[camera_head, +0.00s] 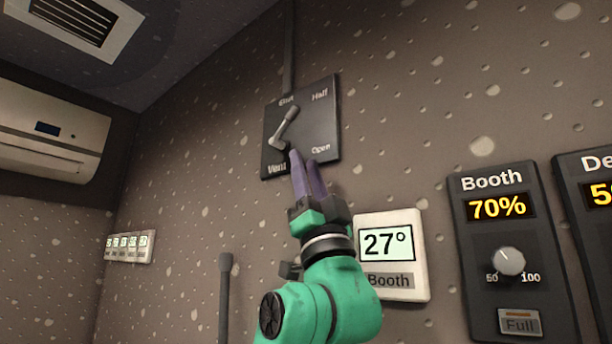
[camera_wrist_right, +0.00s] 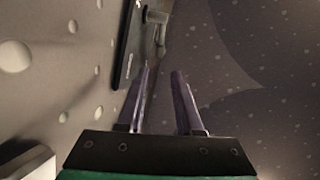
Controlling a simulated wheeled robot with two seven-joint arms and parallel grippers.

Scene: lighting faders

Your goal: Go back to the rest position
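My right gripper (camera_head: 308,172) is raised in front of the wall, its purple fingertips by the lower edge of the dark vent panel (camera_head: 316,134). In the right wrist view the two fingers (camera_wrist_right: 164,85) stand apart with nothing between them. The panel's grey lever (camera_head: 287,125) points up and to the right, toward the top of the panel between "Shut" and "Half". In the right wrist view the lever (camera_wrist_right: 157,22) lies beyond the fingertips, apart from them. My left gripper is in neither view.
A white 27° Booth thermostat (camera_head: 391,284) is right of my right wrist. The dark Booth 70% panel (camera_head: 508,265) with a knob stands further right, beside another panel (camera_head: 597,220). A dark upright rod (camera_head: 224,296) is left of my arm. An air conditioner (camera_head: 50,135) hangs at the left.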

